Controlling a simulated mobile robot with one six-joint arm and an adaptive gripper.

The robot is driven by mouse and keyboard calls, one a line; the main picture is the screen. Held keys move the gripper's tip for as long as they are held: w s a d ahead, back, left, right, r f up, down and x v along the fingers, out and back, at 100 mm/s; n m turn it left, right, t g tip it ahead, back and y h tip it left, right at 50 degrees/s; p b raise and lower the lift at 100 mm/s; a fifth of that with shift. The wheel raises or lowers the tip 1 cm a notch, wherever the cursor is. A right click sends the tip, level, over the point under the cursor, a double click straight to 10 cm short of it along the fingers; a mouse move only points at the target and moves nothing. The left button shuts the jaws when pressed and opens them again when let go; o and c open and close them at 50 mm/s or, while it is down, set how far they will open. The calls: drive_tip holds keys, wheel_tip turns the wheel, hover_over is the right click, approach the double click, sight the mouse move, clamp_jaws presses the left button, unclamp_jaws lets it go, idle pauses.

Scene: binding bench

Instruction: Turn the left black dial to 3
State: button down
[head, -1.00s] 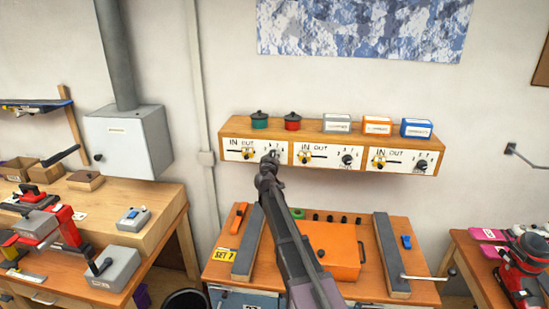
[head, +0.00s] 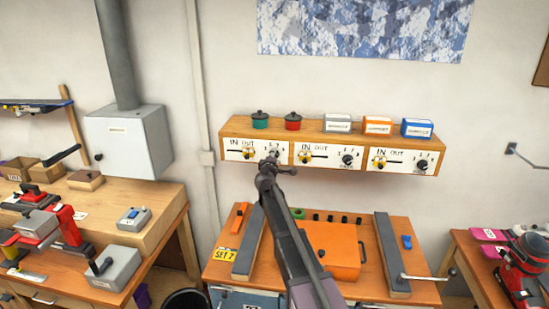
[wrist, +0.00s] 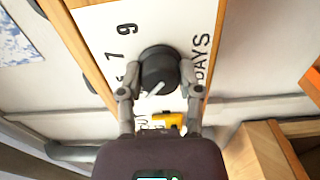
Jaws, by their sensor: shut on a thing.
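The left black dial (wrist: 160,66) fills the middle of the wrist view, on a white panel with the word DAYS and several numerals beside it. A white pointer line shows on its face; the numeral it points at is hard to tell, as some marks are hidden by a finger. My gripper (wrist: 157,82) has one finger on each side of the dial and is shut on it. In the head view my gripper (head: 272,160) is at the left panel (head: 236,156) of the wooden shelf box and covers most of the dial.
A yellow-knobbed IN/OUT slider (head: 247,154) is just left of my gripper. Two similar panels with black dials, one the middle dial (head: 347,161) and one the right dial (head: 421,166), are to the right. Pots and small boxes stand on the shelf (head: 225,131). An orange case (head: 335,250) lies below.

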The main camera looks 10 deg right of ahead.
drive_tip(key=shift+n, duration=1.3)
drive_tip(key=shift+c, duration=1.4)
unclamp_jaws()
drive_tip(key=shift+s, duration=0.1)
drive_tip(key=v, duration=1.2)
